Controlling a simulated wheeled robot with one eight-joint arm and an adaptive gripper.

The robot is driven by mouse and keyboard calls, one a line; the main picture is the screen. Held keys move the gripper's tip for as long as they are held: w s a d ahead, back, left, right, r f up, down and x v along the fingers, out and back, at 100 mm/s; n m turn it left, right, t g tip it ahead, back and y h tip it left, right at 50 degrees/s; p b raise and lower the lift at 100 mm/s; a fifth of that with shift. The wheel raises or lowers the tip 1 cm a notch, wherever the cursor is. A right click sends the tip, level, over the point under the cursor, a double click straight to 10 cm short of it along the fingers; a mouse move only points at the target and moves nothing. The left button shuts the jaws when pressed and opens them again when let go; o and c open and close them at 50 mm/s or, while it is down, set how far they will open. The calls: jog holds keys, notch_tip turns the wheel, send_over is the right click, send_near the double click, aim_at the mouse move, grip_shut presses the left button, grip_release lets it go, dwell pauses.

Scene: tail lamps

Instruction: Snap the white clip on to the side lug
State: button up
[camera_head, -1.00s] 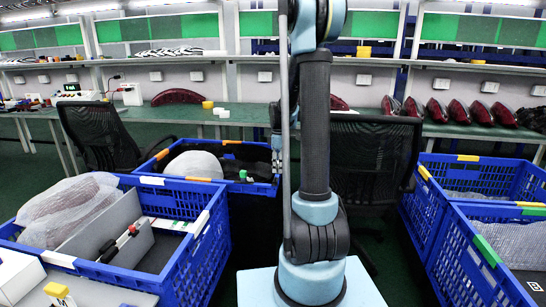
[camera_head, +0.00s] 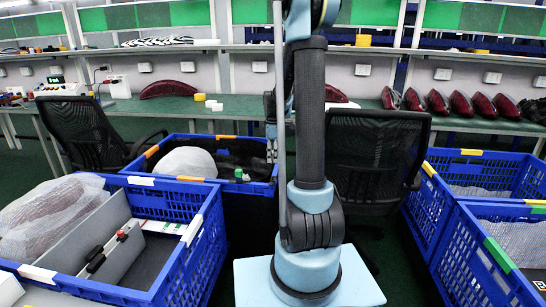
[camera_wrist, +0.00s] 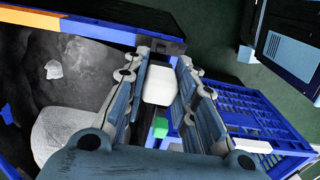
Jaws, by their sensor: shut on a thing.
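A white block-like piece, which I take for the white clip (camera_wrist: 159,86), sits between the two fingers of my gripper (camera_wrist: 160,82) in the wrist view. The fingers are shut on it. In the head view my gripper is mostly hidden behind my own arm, above the middle blue crate (camera_head: 205,139). Dark red tail lamps (camera_head: 437,102) stand in a row on the back bench at the right, and another lamp (camera_head: 170,89) lies at the left. I cannot pick out the side lug in either view.
A blue crate (camera_head: 206,218) at the left holds a wrapped item (camera_head: 50,212) and grey dividers. Two blue crates (camera_head: 440,240) stand at the right. Black chairs (camera_head: 372,165) stand before the green bench (camera_head: 240,107). Dark floor shows between the crates.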

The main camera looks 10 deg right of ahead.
jog(key=shift+f, duration=2.7)
jog(key=shift+s+f, duration=0.1)
jog(key=shift+f, duration=0.1)
jog(key=shift+f, duration=0.7)
jog(key=shift+f, duration=0.6)
jog(key=o, duration=1)
jog(key=shift+c, duration=0.2)
jog(key=shift+r, duration=0.15)
notch_tip(320, 180, up, 12)
jog(key=shift+f, duration=0.15)
